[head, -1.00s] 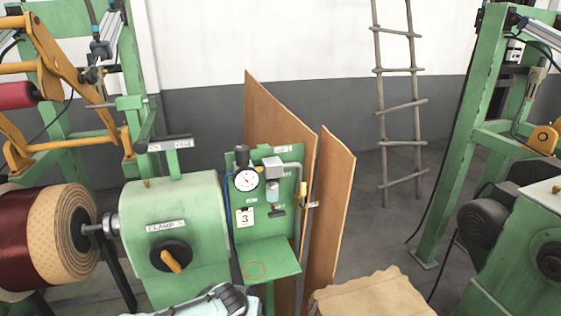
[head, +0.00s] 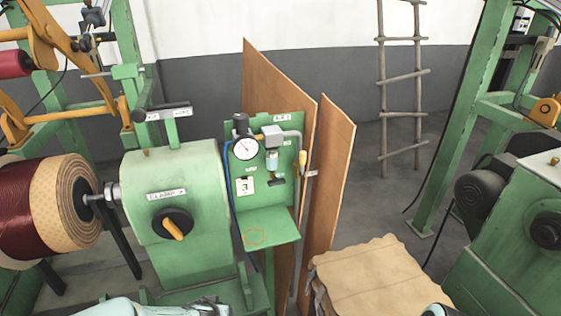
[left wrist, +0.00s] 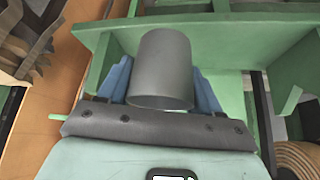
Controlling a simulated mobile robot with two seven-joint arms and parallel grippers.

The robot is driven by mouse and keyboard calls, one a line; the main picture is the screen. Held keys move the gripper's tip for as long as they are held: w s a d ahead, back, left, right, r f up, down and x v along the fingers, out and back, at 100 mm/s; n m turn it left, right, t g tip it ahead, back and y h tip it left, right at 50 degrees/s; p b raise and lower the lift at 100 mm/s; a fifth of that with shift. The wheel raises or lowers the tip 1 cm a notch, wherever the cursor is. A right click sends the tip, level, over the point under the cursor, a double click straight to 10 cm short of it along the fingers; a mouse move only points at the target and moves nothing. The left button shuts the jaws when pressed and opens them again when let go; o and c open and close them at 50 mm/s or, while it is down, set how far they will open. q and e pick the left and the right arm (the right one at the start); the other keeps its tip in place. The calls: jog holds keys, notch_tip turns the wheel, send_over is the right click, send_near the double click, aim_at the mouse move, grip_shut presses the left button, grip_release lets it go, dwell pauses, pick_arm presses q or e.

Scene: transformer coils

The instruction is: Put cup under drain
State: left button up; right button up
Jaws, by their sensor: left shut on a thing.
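A plain grey cup (left wrist: 162,75) is between the blue fingers of my left gripper (left wrist: 162,82) in the left wrist view. The gripper is shut on it. In the head view only a sliver of my left arm shows at the bottom edge, and the cup is out of frame. The drain (head: 277,180) is a small dark fitting below the clear bowl of the air unit on the green panel (head: 285,135). My right gripper is not in view.
The green clamp housing (head: 180,205) with its knob stands left of the panel. Brown boards (head: 328,180) stand behind and right of it. A paper-covered stack (head: 370,280) is at the lower right. Green structure (left wrist: 240,40) lies close beyond the cup in the wrist view.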

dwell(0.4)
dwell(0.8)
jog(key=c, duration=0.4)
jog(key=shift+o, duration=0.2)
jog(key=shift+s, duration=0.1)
